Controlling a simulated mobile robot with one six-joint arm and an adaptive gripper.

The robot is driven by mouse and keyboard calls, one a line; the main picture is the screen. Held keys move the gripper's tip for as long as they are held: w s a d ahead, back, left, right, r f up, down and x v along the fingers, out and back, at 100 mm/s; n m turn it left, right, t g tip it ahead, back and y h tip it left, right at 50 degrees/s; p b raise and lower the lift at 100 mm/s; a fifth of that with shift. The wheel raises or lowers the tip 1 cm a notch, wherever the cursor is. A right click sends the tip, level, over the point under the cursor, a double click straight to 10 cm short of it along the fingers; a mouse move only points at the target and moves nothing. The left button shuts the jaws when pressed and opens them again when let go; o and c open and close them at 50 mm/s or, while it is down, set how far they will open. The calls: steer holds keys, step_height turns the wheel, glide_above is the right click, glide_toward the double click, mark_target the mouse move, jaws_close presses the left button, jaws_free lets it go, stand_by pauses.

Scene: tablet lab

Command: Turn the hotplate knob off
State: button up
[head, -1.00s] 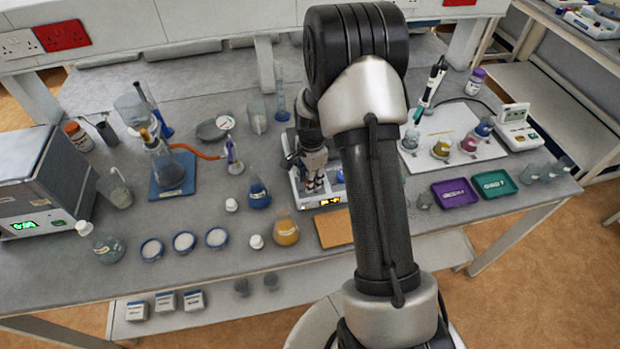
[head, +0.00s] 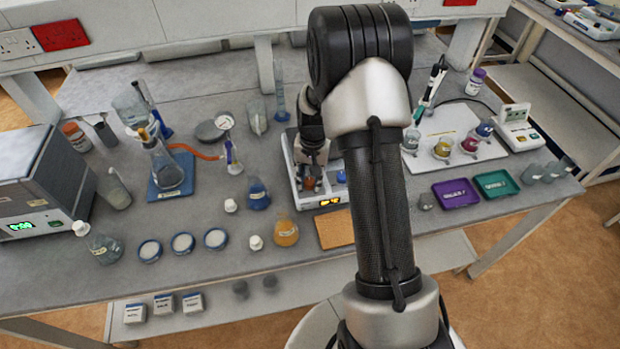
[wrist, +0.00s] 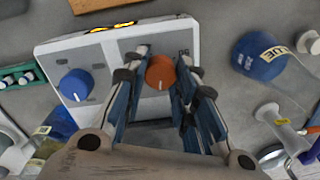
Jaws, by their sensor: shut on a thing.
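The hotplate (head: 297,192) is a white box with a lit amber display in the head view, left of my arm. In the wrist view its white casing (wrist: 205,50) carries an orange knob (wrist: 160,73) with a pale pointer line and a blue knob (wrist: 76,85) with a white mark. My gripper (wrist: 160,64) is shut on the orange knob, one blue-sided finger on either side of it. In the head view my gripper (head: 311,170) is over the hotplate's front, and the orange knob shows just below it.
A blue flask (head: 258,194) and an orange flask (head: 286,232) stand left of the hotplate. A brown board (head: 335,231) lies in front of it. Purple (head: 456,194) and green (head: 496,184) trays lie to the right.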

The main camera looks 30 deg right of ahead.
mark_target(312, 181)
steer(key=shift+n, duration=1)
steer(key=o, duration=1.1)
steer(key=shift+r, duration=0.1)
steer(key=r, duration=1.2)
steer(key=shift+s+d, duration=0.1)
steer(key=shift+d, duration=0.15)
